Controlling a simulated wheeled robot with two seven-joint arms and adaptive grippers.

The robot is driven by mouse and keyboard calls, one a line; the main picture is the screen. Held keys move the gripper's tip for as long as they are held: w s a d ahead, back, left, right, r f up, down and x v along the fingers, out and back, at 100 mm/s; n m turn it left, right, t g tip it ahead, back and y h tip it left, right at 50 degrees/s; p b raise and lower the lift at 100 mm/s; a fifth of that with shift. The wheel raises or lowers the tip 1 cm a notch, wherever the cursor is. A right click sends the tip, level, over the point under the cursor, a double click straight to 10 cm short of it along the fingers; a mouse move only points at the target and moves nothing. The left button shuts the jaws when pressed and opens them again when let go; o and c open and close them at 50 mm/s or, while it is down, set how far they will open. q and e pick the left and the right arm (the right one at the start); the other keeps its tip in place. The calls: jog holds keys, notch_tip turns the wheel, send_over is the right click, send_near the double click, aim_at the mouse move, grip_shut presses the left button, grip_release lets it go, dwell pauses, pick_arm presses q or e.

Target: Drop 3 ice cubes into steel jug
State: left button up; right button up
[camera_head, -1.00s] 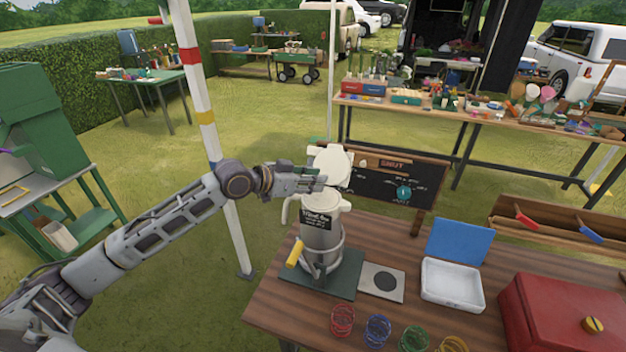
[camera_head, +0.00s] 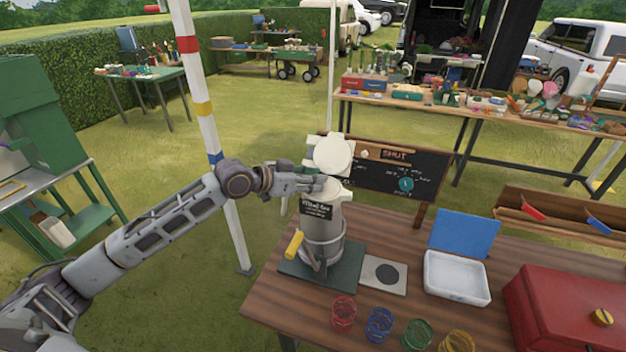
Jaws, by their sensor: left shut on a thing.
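The steel jug (camera_head: 322,236) stands upright on a dark green mat at the table's left end. It has a dark label, and its round cream lid (camera_head: 334,156) is raised. My left gripper (camera_head: 318,184) is at the jug's mouth, just below the lid. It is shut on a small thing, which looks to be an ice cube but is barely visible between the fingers. The inside of the jug is hidden. A white box (camera_head: 456,293) with a raised blue lid stands to the right; no separate cubes can be made out in it. My right gripper is out of view.
Several coloured wire coils, such as the red one (camera_head: 343,313), lie along the table's front. A grey plate (camera_head: 398,287) with a dark disc is beside the mat. A red box (camera_head: 560,305) is at the right. A chalkboard (camera_head: 395,170) stands behind the jug.

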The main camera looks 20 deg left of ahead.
pick_arm(q)
jog(key=o, duration=0.9)
jog(key=shift+s+a, duration=0.1)
jog(key=v, duration=0.9)
dwell(0.9)
jog(key=shift+v, duration=1.25)
jog(key=shift+s+r, duration=0.1)
jog(key=shift+r, duration=0.05)
dwell(0.9)
